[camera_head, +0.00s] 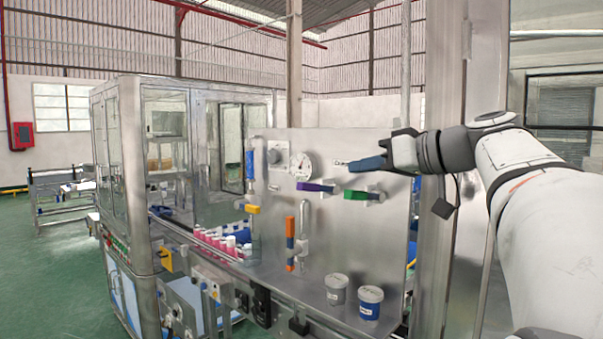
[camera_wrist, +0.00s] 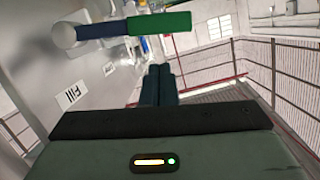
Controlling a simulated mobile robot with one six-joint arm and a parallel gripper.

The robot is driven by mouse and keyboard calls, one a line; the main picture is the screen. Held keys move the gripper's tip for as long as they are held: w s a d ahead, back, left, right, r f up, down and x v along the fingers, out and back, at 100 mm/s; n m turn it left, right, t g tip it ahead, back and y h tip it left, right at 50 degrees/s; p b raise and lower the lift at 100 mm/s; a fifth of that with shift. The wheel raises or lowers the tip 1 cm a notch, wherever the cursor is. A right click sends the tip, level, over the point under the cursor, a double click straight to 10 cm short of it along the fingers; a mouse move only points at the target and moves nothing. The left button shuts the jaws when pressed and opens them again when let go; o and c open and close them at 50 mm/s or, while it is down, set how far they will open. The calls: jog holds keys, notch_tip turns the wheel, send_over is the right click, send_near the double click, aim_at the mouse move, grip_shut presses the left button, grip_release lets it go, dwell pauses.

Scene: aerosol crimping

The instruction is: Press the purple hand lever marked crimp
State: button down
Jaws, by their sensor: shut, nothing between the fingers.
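The purple lever (camera_head: 316,187) sticks out from the steel panel in the head view, below the round dial gauge. I cannot make out a crimp label on it, nor pick it out in the wrist view. My gripper (camera_head: 355,164) is shut and empty in front of the panel, above and to the right of the purple lever and apart from it. Its dark fingers lie together in the wrist view (camera_wrist: 158,75).
A green lever (camera_head: 361,194) sits below my fingers. A green and blue handle (camera_wrist: 160,23) and a "Fill" label (camera_wrist: 72,95) show in the wrist view. An orange handle (camera_head: 290,228), yellow handle (camera_head: 252,209) and two small tubs (camera_head: 370,302) are nearby.

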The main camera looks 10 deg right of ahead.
aim_at(318, 188)
jog(key=p+x, duration=0.3)
jog(key=x, duration=0.6)
jog(key=shift+w+a, duration=0.2)
jog(key=shift+a, duration=0.15)
jog(key=shift+f, duration=0.15)
